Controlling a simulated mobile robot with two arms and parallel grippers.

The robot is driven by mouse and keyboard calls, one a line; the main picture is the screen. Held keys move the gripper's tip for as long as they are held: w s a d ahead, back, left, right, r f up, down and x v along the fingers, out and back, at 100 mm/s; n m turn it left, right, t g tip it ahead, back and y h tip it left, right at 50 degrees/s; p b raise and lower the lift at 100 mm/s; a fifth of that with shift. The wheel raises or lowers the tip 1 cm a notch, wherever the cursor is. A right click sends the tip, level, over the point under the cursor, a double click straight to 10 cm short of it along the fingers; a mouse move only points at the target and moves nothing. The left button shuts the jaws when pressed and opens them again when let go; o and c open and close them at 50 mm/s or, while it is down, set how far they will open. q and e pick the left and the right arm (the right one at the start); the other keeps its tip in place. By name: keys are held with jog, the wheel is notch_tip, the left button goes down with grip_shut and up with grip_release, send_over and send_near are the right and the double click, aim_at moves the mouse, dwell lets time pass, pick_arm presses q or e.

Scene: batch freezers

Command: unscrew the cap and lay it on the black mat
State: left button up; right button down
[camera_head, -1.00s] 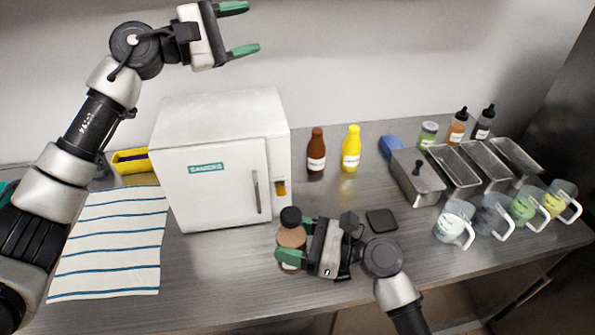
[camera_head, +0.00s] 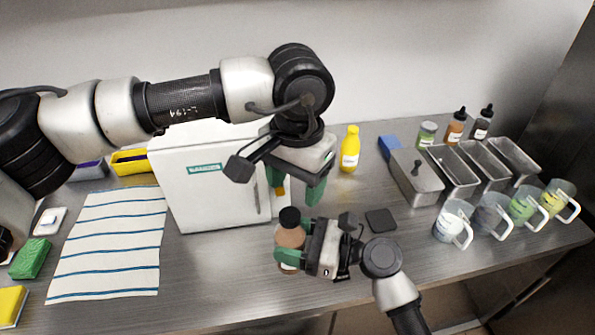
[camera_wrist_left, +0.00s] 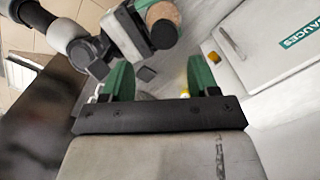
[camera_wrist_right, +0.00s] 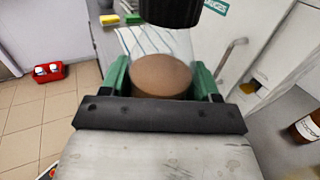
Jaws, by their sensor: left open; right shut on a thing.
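The bottle (camera_head: 289,237) has a brown upper part and a black cap (camera_head: 290,217) on top. It stands upright in front of the white cabinet. My right gripper (camera_head: 288,256) is shut on the bottle's body, below the cap. The right wrist view shows the brown body (camera_wrist_right: 162,75) between the fingers and the cap (camera_wrist_right: 170,10) above. My left gripper (camera_head: 297,190) is open and empty, fingers pointing down, behind and above the cap. The left wrist view shows the cap (camera_wrist_left: 163,34) beyond its fingers. The black mat (camera_head: 381,220) lies bare on the counter, right of the bottle.
The white cabinet (camera_head: 208,190) stands close behind and left of the bottle. A yellow bottle (camera_head: 349,150) stands behind. Metal bins (camera_head: 417,178) and several jugs (camera_head: 453,222) stand on the right. A striped towel (camera_head: 110,245) lies on the left.

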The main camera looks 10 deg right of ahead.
aim_at(296, 213)
pick_arm(q)
notch_tip(296, 213, down, 6)
jog(key=shift+f, duration=0.25)
